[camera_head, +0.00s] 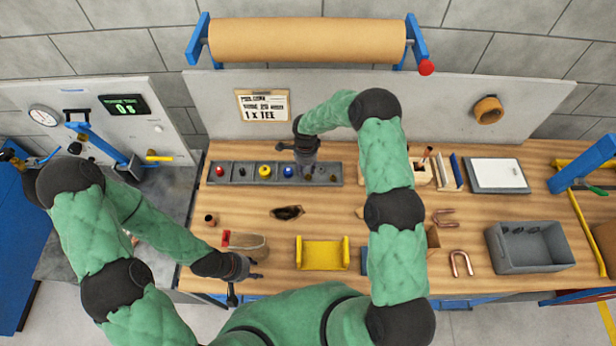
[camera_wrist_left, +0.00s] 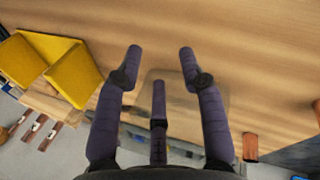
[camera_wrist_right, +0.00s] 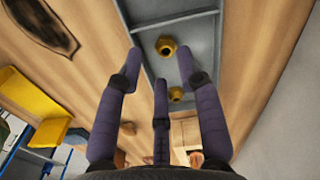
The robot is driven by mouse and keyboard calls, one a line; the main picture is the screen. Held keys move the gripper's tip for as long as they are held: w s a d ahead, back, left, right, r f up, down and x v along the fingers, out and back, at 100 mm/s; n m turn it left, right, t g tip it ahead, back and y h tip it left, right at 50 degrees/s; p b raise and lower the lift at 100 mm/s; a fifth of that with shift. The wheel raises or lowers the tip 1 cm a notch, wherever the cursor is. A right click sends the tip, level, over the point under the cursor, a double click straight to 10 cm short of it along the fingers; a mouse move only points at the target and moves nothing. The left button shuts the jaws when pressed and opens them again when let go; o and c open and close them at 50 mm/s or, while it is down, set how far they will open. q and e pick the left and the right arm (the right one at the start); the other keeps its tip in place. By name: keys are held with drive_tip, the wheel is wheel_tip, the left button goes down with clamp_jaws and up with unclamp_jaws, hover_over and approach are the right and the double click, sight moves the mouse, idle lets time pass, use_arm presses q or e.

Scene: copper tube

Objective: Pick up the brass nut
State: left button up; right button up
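Two brass nuts show in the right wrist view, one (camera_wrist_right: 167,46) in a compartment of the grey parts tray (camera_wrist_right: 175,29) and the other (camera_wrist_right: 176,94) nearer my palm. In the head view my right gripper (camera_head: 308,178) is over the right part of the tray (camera_head: 247,180) and hides much of that end. My right gripper (camera_wrist_right: 157,58) is open and empty, with the first nut between its fingertips in the picture; the height gap is hard to tell. My left gripper (camera_head: 246,284) is low at the table's front left. Its fingers (camera_wrist_left: 160,55) are apart and empty.
A yellow holder (camera_head: 322,254) stands at the front middle. A dark mark or hole (camera_head: 287,212) lies behind it. A grey bin (camera_head: 530,248) and bent copper tubes (camera_head: 461,264) are at the right. A small copper-coloured cup (camera_head: 210,220) stands at the left.

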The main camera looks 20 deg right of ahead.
sight(307, 175)
drive_tip(key=shift+w+d+f, duration=0.1)
drive_tip(key=shift+d+f, duration=0.1)
drive_tip(key=shift+f, duration=1.1)
drive_tip(key=shift+d+f, duration=0.15)
drive_tip(key=shift+f, duration=1.1)
clamp_jaws()
